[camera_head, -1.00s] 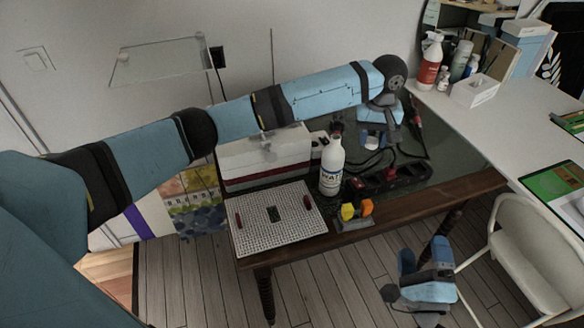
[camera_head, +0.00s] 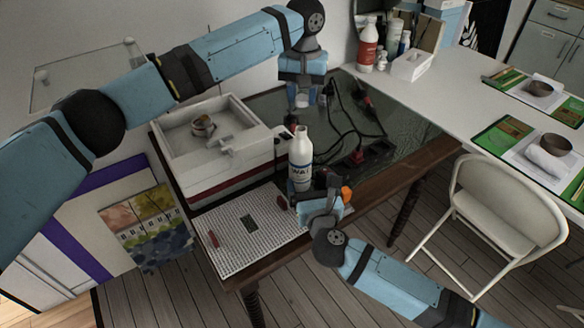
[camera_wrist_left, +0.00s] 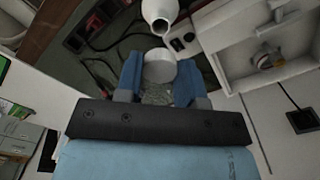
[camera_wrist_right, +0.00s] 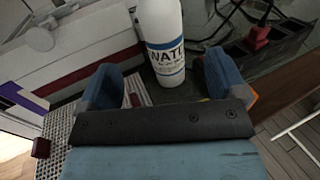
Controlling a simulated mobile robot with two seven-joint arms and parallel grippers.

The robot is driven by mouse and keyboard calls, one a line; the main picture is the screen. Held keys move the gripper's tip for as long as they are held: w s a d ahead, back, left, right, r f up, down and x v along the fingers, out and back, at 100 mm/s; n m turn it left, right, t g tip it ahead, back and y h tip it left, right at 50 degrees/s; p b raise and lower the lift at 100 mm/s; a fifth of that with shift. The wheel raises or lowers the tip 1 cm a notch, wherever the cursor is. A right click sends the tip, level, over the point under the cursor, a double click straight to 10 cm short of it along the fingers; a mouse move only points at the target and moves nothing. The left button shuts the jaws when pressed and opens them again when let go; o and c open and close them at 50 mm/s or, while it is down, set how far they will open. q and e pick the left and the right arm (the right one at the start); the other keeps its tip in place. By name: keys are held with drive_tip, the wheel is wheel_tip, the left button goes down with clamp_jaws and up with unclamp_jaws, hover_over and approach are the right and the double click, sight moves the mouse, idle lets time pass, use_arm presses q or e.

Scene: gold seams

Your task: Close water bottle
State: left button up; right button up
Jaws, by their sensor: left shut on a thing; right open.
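The white water bottle (camera_head: 300,163) stands upright on the dark table, with its open neck visible in the left wrist view (camera_wrist_left: 160,14). My left gripper (camera_head: 301,98) is shut on a white round cap (camera_wrist_left: 160,67), above and behind the bottle; the cap is apart from the neck. My right gripper (camera_head: 318,200) is open, low at the near side of the bottle. In the right wrist view the bottle (camera_wrist_right: 163,45) stands between the lines of the open fingers, a little beyond the tips. Its foot is partly hidden in the head view.
A white box (camera_head: 215,145) with a small object inside stands left of the bottle. A white perforated board (camera_head: 245,228) lies in front. A power strip (camera_head: 370,158) and cables lie to the right. A chair (camera_head: 500,205) stands at the right.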

sight(303, 158)
drive_tip(key=x, duration=1.2)
drive_tip(key=shift+c, duration=0.4)
drive_tip(key=c, duration=1.3)
use_arm(q)
drive_tip(key=shift+f, duration=2.5)
drive_tip(key=shift+f, duration=0.85)
drive_tip(key=shift+f, duration=0.55)
